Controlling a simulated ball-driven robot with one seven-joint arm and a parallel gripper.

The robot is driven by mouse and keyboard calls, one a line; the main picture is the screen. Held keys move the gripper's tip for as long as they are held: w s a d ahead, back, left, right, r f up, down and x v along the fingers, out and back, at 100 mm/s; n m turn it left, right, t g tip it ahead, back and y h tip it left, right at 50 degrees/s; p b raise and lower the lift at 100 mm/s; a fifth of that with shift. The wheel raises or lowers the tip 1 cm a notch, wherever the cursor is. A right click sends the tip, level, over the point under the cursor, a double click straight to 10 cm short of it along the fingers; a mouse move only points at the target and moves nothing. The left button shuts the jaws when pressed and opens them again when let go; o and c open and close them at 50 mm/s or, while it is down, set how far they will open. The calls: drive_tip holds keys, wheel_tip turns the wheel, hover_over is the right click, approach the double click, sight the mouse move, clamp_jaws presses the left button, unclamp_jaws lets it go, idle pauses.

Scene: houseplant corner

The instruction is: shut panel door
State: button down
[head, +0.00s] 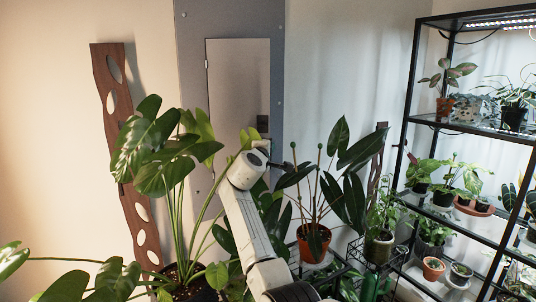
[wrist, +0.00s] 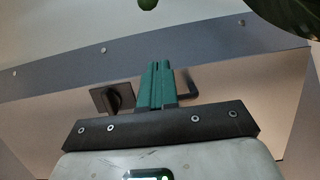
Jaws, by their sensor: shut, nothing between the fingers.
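The panel door (head: 236,75) is a pale, tall rectangle in a grey panel frame (head: 192,60) on the wall, at the centre of the head view. It looks about level with the frame, but I cannot tell if it is fully closed. In the wrist view the door (wrist: 62,118) fills the space below the grey frame strip (wrist: 90,75). A black square latch plate (wrist: 113,98) is left of my gripper (wrist: 158,68), and a dark bent handle (wrist: 189,86) is right of it. My green fingers are shut and empty in front of the door; contact is unclear.
A big-leaved plant (head: 160,150) stands left of my arm, its leaves overlapping the door's lower left. A potted plant (head: 314,240) is close on the right. A black shelf rack (head: 412,80) with several plants stands far right. A wooden slotted board (head: 118,100) leans left.

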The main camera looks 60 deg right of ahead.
drive_tip(key=w+d+n+t+y, duration=0.1)
drive_tip(key=w+d+n+t, duration=0.1)
drive_tip(key=d, duration=0.3)
drive_tip(key=shift+w+d+t, duration=0.35)
drive_tip(key=shift+w+t, duration=0.35)
drive_tip(key=shift+t, duration=0.1)
drive_tip(key=shift+w+d+n, duration=0.1)
drive_tip(key=shift+n, duration=0.2)
idle(0.3)
